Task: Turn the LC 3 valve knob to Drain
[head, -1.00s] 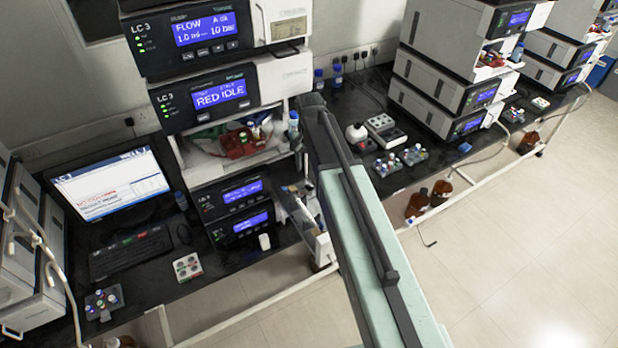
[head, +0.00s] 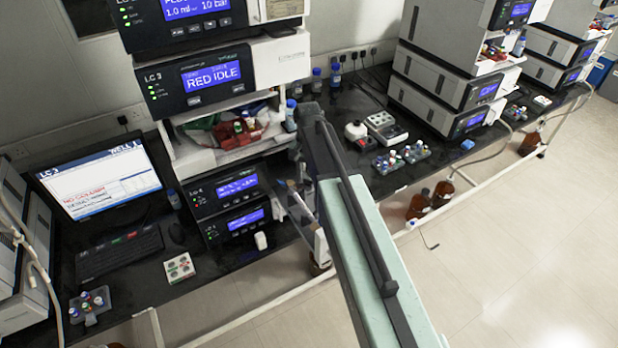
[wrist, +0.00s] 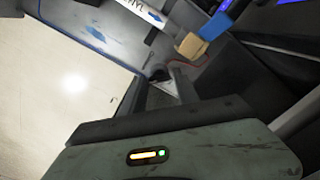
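The LC 3 stack stands left of centre in the head view. Its LC 3 module (head: 165,100) has a blue display reading RED IDLE, with a flow module (head: 150,30) above. Lower modules (head: 228,206) sit under an open shelf; their label is too small to read surely. A small white rounded part (head: 261,241) shows by their lower right; I cannot tell if it is the valve knob. My arm reaches along the stack's right side, its end partly hidden. In the wrist view, a white label (wrist: 143,12) with a blue arrow lies near a tan block (wrist: 191,45).
A monitor (head: 98,182), keyboard (head: 118,250) and vial rack (head: 90,304) occupy the left bench. Bottles and another vial rack (head: 403,158) stand right of my arm. Brown bottles (head: 442,194) stand below the bench rail.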

